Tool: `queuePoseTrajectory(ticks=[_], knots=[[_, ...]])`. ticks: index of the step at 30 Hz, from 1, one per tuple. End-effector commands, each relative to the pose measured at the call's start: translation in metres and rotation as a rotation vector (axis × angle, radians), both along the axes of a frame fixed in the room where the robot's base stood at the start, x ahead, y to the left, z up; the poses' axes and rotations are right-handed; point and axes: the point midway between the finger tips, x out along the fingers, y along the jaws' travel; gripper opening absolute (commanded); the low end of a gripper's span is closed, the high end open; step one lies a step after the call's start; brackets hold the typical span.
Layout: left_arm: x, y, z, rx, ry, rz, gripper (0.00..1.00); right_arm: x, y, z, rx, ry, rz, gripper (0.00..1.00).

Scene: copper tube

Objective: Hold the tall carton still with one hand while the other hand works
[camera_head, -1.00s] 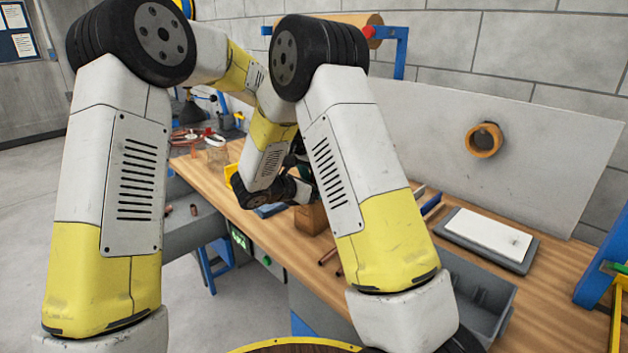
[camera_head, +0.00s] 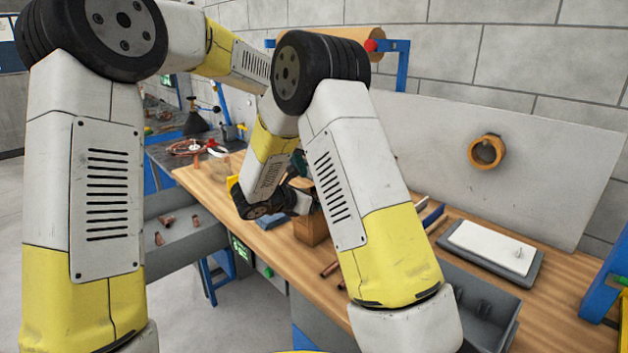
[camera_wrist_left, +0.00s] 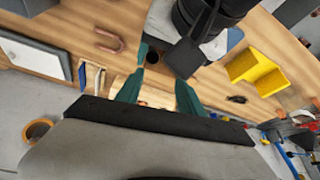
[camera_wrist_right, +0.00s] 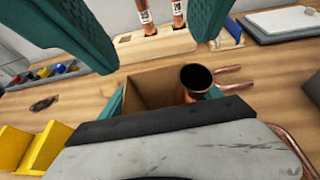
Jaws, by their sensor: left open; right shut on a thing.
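The tall carton (camera_wrist_right: 143,88) is brown and open at the top in the right wrist view; its side also shows in the head view (camera_head: 311,230). My right gripper (camera_wrist_right: 166,98) is shut on it, a teal finger on each side. A copper tube with a dark round mouth (camera_wrist_right: 196,78) stands at the carton's right part; I cannot tell how deep it sits. My left gripper (camera_wrist_left: 160,88) is open, its teal fingers apart. Its fingers hang above the carton in the right wrist view. The right arm mostly hides it in the head view.
Two labelled copper tubes (camera_wrist_right: 161,16) stand in a wooden block (camera_wrist_right: 128,50) behind the carton. Bent copper tubes (camera_wrist_right: 232,84) lie to its right. A yellow block (camera_wrist_right: 38,148) is at the left. A grey bin (camera_head: 480,305) and white board (camera_head: 492,247) are further right.

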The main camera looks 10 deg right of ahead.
Motion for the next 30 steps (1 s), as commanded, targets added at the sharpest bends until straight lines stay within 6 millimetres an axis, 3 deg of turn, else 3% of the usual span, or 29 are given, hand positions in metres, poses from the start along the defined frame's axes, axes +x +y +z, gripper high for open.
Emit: queuePoseTrajectory(ticks=[7, 8, 12, 23, 30], knots=[[0.000, 0.004, 0.000, 0.005, 0.003, 0.004, 0.45, 0.000, -0.005, 0.000, -0.003, 0.000, -0.010, 0.32], [0.000, 0.004, 0.000, 0.005, 0.003, 0.004, 0.45, 0.000, -0.005, 0.000, -0.003, 0.000, -0.010, 0.74], [0.000, 0.005, 0.000, 0.006, 0.003, 0.004, 0.45, 0.000, -0.006, 0.000, -0.003, 0.001, -0.011, 0.98], [0.001, 0.006, -0.001, 0.008, 0.003, 0.005, 0.45, -0.002, -0.004, 0.002, -0.003, -0.001, -0.013, 0.98], [0.001, 0.004, 0.000, 0.005, 0.001, 0.004, 0.45, -0.019, 0.023, 0.014, -0.002, -0.001, -0.004, 0.98]])
